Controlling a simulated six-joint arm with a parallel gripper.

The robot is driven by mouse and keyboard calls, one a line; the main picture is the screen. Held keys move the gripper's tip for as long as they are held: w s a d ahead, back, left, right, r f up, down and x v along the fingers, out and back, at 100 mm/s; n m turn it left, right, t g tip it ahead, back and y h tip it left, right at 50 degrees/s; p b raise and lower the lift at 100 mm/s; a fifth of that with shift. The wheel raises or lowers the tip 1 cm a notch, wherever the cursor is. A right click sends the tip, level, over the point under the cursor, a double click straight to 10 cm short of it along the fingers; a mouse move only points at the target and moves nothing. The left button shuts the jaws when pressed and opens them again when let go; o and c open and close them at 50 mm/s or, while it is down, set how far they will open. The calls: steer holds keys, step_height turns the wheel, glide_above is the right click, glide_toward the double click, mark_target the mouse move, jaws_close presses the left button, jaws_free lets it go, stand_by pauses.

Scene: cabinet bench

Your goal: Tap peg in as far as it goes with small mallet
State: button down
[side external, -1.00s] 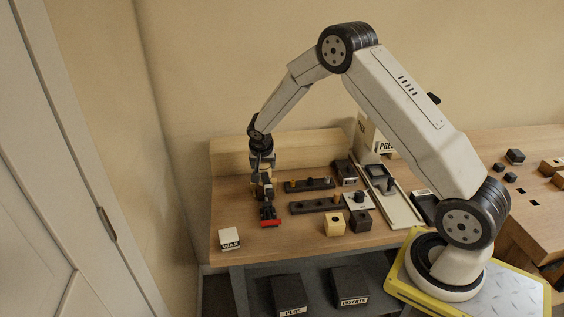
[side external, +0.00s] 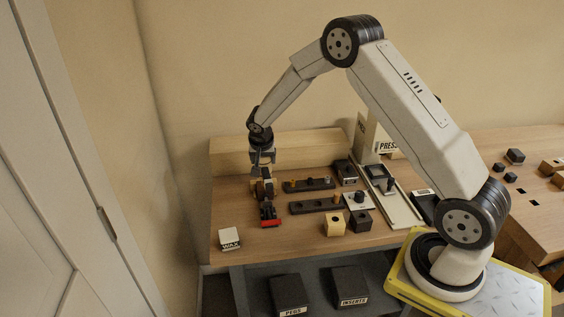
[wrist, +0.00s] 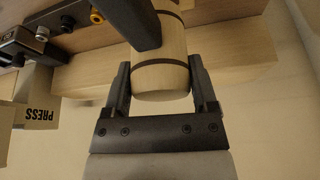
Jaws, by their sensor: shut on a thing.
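My gripper (side external: 263,180) is at the left of the bench. In the wrist view my gripper's fingers (wrist: 159,68) are shut on the sides of a pale wooden mallet head (wrist: 162,78) with dark bands. A dark bar, seemingly its handle, runs towards the top left (wrist: 133,22). Small pegs stand in the dark rack strips (side external: 309,185), and a dark one (side external: 358,197) stands on a pale plate. I cannot tell which peg is the task's.
A pale block with a hole (side external: 334,226) and a dark block (side external: 361,222) stand at the front middle. The press (side external: 375,137) stands behind them, with a rail beside it. A wax box (side external: 229,239) is at the front left. A wooden backboard (side external: 285,152) bounds the rear.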

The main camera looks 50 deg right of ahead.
stand_by(0.3)
stand_by(0.9)
steer(key=shift+r, duration=0.1)
stand_by(0.4)
steer(key=shift+f, duration=1.1)
steer(key=shift+r, duration=1)
steer(key=shift+r, duration=0.1)
steer(key=shift+r, duration=2.4)
